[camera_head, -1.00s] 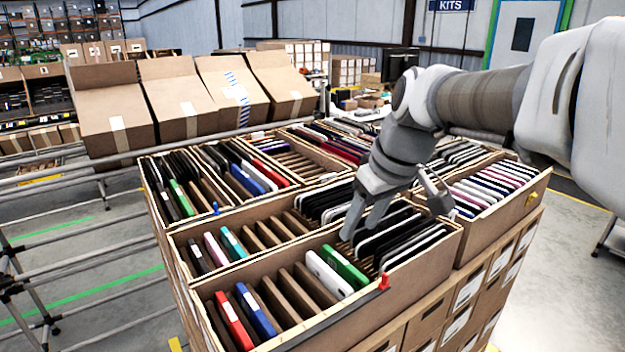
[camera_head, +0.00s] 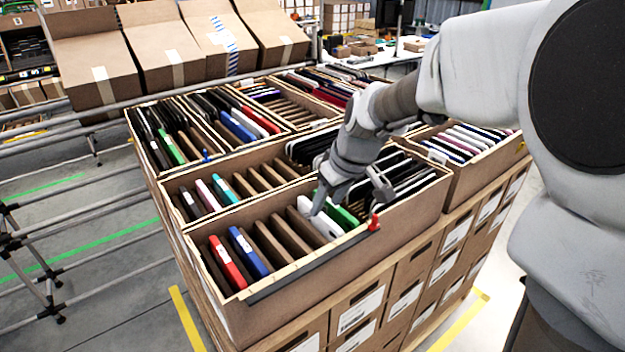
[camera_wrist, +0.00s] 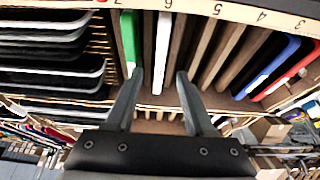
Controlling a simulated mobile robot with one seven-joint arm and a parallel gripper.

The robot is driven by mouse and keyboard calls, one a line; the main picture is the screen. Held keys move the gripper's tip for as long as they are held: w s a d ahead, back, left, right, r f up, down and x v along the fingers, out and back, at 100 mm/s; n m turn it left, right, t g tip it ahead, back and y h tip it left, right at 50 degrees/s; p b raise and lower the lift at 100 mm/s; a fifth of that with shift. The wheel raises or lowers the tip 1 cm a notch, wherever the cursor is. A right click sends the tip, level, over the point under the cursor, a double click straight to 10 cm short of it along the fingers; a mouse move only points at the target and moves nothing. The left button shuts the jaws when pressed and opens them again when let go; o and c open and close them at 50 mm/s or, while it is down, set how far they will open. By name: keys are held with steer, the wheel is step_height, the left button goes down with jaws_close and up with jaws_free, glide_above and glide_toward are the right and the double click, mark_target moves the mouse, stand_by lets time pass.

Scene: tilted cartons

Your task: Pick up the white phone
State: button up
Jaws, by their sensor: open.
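The white phone (camera_head: 323,223) stands on edge in a slot of the front carton (camera_head: 290,278), leaning, next to the green phone (camera_head: 342,217). In the wrist view the white phone (camera_wrist: 162,52) lies between my two finger lines, with the green phone (camera_wrist: 130,40) just to its left. My gripper (camera_head: 349,203) is open and empty over the white and green phones. In the wrist view its fingertips (camera_wrist: 160,73) are spread either side of the white phone; I cannot tell whether they touch it. In the head view, a finger partly covers the white phone.
Brown dividers stand left of the white phone, then a blue phone (camera_head: 248,253) and a red phone (camera_head: 228,264). Several black phones (camera_head: 408,180) fill slots to the right. A red clip (camera_head: 374,223) sits on the carton's front rim. Other filled cartons lie behind.

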mark_target(321, 214)
steer(key=x, duration=0.4)
steer(key=shift+w+a+f, duration=0.15)
steer(key=shift+w+f, duration=0.1)
steer(key=shift+f, duration=0.05)
jaws_close()
steer(key=shift+r, duration=0.1)
